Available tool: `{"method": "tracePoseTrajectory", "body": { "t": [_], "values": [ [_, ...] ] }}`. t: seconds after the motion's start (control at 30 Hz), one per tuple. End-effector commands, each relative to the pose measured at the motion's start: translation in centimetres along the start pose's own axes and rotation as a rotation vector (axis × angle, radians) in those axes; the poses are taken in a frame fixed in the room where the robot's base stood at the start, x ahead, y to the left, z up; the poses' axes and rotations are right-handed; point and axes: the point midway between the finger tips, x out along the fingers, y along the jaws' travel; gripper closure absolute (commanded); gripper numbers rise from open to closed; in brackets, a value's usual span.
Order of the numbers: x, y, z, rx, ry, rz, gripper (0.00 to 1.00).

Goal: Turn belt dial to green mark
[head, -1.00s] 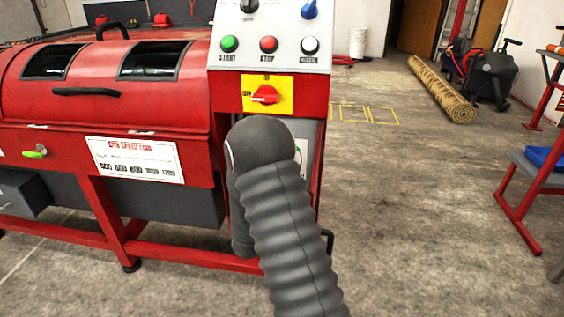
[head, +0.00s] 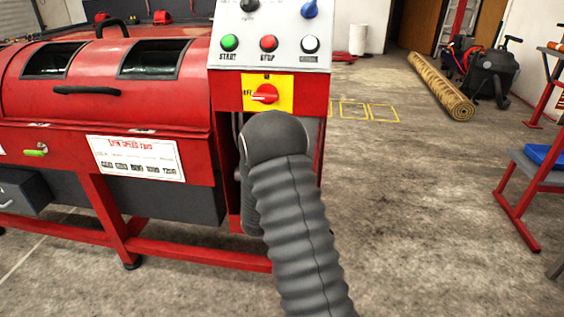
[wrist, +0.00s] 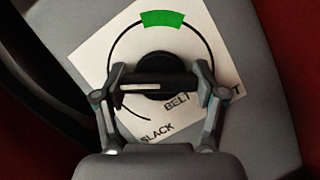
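The belt dial (wrist: 150,86) is a black bar knob on a round base, with a white pointer line towards the left in the wrist view. It sits on a white label with a black arc, the words BELT and SLACK, and a green mark (wrist: 162,19) at the top. The pointer is away from the green mark. My gripper (wrist: 160,85) has one finger at each end of the bar, and the bar fills the space between them. In the head view my arm hides the dial and gripper.
A red machine carries a control panel (head: 266,36) and a red rotary switch on a yellow plate (head: 266,93) above my arm. A lidded drum (head: 105,85) is on the left. A rolled rug (head: 440,86) lies at the back right. The floor on the right is mostly clear.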

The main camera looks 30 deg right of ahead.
Motion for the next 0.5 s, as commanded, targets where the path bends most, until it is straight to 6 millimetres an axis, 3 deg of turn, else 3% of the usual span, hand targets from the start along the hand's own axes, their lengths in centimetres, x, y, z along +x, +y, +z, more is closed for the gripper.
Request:
{"method": "tracePoseTrajectory", "body": {
  "t": [0.5],
  "values": [
    [-0.14,-0.12,-0.25,0.107,-0.003,-0.042,0.65]
  ]
}}
